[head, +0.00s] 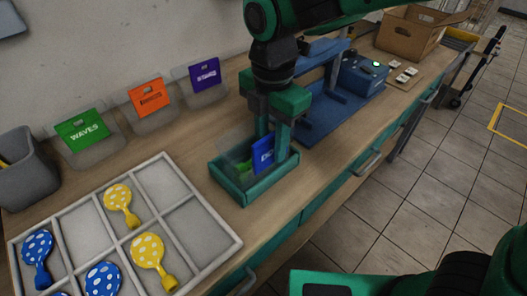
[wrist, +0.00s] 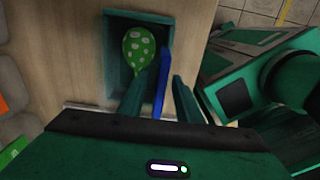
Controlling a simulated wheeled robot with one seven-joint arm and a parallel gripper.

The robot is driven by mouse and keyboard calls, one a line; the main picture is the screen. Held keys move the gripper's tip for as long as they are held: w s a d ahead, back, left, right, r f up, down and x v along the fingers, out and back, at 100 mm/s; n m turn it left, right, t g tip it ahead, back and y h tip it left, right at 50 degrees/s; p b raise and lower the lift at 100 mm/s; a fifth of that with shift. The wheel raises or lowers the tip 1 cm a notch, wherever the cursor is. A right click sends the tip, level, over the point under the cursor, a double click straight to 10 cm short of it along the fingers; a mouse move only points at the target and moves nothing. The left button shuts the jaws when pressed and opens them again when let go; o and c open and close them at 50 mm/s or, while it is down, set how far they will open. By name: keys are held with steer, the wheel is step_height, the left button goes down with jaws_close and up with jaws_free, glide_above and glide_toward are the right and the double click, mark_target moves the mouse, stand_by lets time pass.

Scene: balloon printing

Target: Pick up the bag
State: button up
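A bag with a blue header card (head: 262,157) stands in a green tray (head: 245,196) on the bench. The card's lettering is partly hidden by my gripper. A green balloon with white dots (wrist: 138,48) lies beside the card in the wrist view, at the bag's clear part. My gripper (head: 272,143) reaches down into the tray from above. In the wrist view its fingers (wrist: 160,88) are apart, one on each side of the blue card (wrist: 162,80), with gaps showing on both sides. I cannot tell how the card's lower part rests.
A white divided tray (head: 222,243) with blue and yellow dotted balloons is at the front left. Green (head: 82,130), orange (head: 149,96) and purple (head: 204,74) cards stand in holders along the wall. A blue machine (head: 362,76) and a cardboard box (head: 410,36) stand further back.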

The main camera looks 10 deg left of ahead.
steer(key=shift+f, duration=1.25)
jaws_close()
steer(key=shift+r, duration=0.15)
